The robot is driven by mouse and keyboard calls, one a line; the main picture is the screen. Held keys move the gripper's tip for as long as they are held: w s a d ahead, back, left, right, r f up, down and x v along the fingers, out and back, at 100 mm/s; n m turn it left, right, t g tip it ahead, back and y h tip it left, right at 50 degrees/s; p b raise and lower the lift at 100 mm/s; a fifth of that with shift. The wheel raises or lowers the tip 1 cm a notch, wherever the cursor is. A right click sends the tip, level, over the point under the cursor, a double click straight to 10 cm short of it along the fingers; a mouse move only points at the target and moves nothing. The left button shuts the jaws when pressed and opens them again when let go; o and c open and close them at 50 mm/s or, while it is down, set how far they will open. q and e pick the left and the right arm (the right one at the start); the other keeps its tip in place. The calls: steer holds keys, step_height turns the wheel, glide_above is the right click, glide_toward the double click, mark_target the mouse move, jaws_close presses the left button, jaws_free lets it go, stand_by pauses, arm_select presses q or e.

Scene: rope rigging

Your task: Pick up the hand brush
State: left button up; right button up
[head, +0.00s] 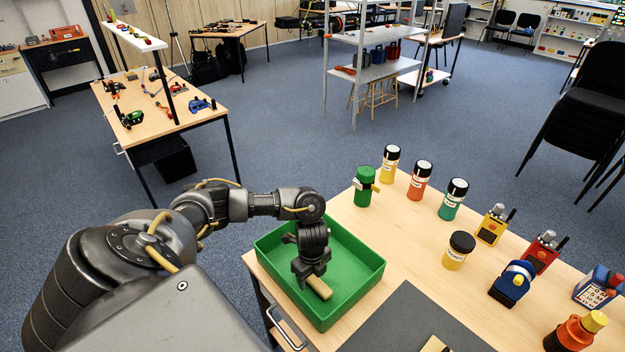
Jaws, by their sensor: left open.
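A tan wooden piece (319,287), probably the hand brush, lies in the green tray (365,268) near the front of the table. My left gripper (309,279) points down inside the tray, right at this piece. Its jaws are open, and the gripper hides the piece's far end. I cannot tell whether the fingers touch it. My right gripper is not in view.
The tray walls stand close around my left gripper. To the right on the table (345,215) are a green object (366,187), several lidded jars (420,180), radios (491,224) and a blue tape dispenser (512,283). A dark mat (405,325) lies in front, with a pale item (434,345) cut off by the frame.

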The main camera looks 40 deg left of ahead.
arm_select(q)
steer(key=shift+f, duration=0.45)
steer(key=c, duration=1.1)
steer(key=shift+r, duration=0.1)
